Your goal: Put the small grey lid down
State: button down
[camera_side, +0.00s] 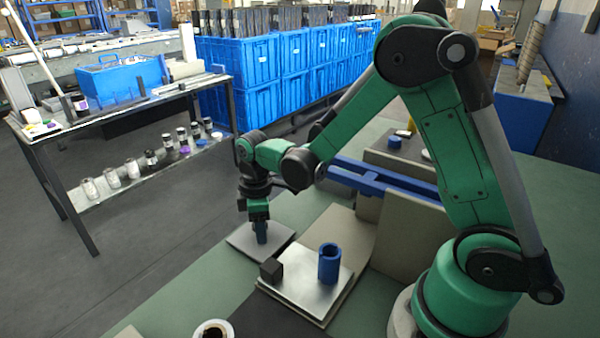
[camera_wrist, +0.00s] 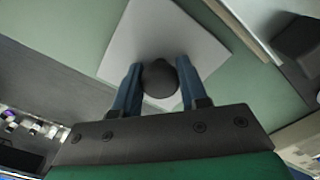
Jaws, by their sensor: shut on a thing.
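My gripper (camera_side: 262,236) points down over the grey square pad (camera_side: 240,237) at the table's edge. In the wrist view my gripper's two blue fingers (camera_wrist: 160,88) are shut on the small grey lid (camera_wrist: 160,76), a dark round piece between their tips. The grey pad (camera_wrist: 140,38) lies behind it there. In the side view I cannot make out the lid at the fingertips. Whether the lid touches the pad, I cannot tell.
A silver plate (camera_side: 312,292) beside the pad bears a blue cylinder (camera_side: 328,265) and a dark block (camera_side: 271,271). Beige panels (camera_side: 400,235) and a blue rail (camera_side: 372,182) stand behind. A white round container (camera_side: 213,330) is at the front. Open floor lies left of the table.

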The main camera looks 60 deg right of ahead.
jog(key=shift+c, duration=2.4)
grip_release()
notch_tip(320, 180, up, 12)
jog(key=s+a+m+t, duration=0.1)
jog(key=s+m+t, duration=0.6)
jog(key=m, duration=0.2)
jog(key=shift+s+r, duration=0.25)
jog(key=shift+s, duration=0.15)
